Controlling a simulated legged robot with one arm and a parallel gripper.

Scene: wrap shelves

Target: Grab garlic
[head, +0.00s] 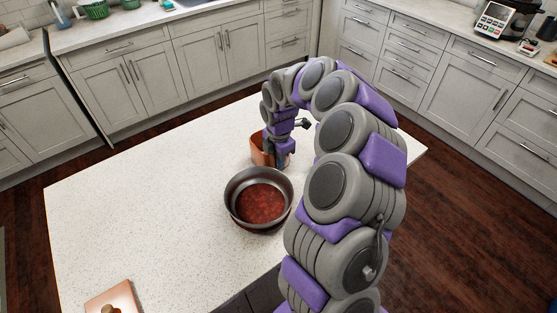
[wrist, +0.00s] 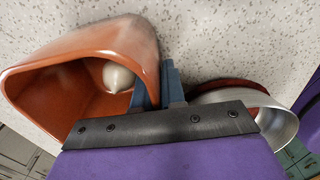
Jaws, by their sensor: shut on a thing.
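A pale garlic bulb (wrist: 118,77) lies inside an orange container (wrist: 40,88) in the wrist view. The container also shows on the white counter in the head view (head: 258,152), where the garlic cannot be seen. My gripper (wrist: 158,84) is at the container's right side. One finger is inside the wall, close to the garlic, and the other is outside, so the jaws appear shut on the container's wall. The garlic is beside the inner finger, not between the two. In the head view my gripper (head: 280,160) points down at the container, its fingertips partly hidden.
A dark metal pot (head: 234,190) with reddish contents stands close in front of the container; it also shows in the wrist view (wrist: 265,115). A copper-coloured square (head: 122,294) with a knob lies at the counter's front left. The counter's left side is clear.

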